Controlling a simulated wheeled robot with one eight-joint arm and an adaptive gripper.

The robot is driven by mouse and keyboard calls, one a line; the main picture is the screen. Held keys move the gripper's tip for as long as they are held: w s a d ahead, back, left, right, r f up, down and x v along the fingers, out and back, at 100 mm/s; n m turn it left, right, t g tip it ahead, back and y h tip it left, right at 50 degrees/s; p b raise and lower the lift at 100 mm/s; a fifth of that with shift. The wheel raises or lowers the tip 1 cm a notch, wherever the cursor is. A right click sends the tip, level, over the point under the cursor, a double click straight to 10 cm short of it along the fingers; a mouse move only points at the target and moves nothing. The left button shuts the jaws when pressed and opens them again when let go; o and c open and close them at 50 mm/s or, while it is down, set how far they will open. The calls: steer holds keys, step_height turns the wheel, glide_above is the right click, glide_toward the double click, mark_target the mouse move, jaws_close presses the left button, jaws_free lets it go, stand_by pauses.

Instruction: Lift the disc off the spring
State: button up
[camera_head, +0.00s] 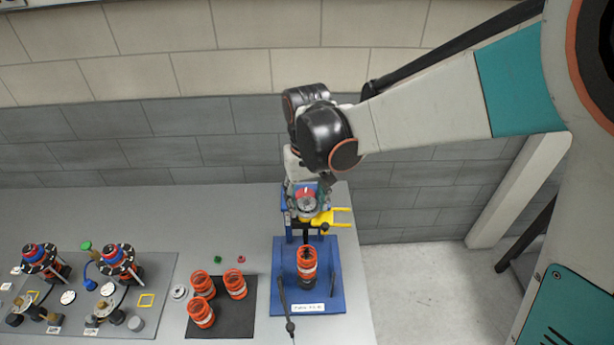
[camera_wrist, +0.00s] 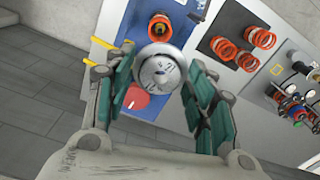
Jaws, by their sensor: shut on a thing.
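A round grey metal disc (camera_wrist: 158,72) sits between the fingers of my gripper (camera_wrist: 162,62), which is shut on it. In the head view the disc (camera_head: 306,205) and my gripper (camera_head: 304,196) are at the back of the blue fixture (camera_head: 328,298), beside its upright part. An orange-red spring (camera_head: 307,264) stands upright on the fixture's base, in front of and apart from the disc. The spring also shows in the wrist view (camera_wrist: 160,27), past the disc's edge, with a dark rod in its middle. The disc's underside is hidden.
Yellow handles (camera_head: 325,217) project right from the fixture. A red round part (camera_wrist: 136,97) lies close to one finger. Several orange springs (camera_head: 202,284) stand on a black mat (camera_head: 238,311). A grey board (camera_head: 155,268) with assembled parts is further left.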

steer(key=shift+f+b, duration=7.2)
steer(key=shift+f, duration=1.7)
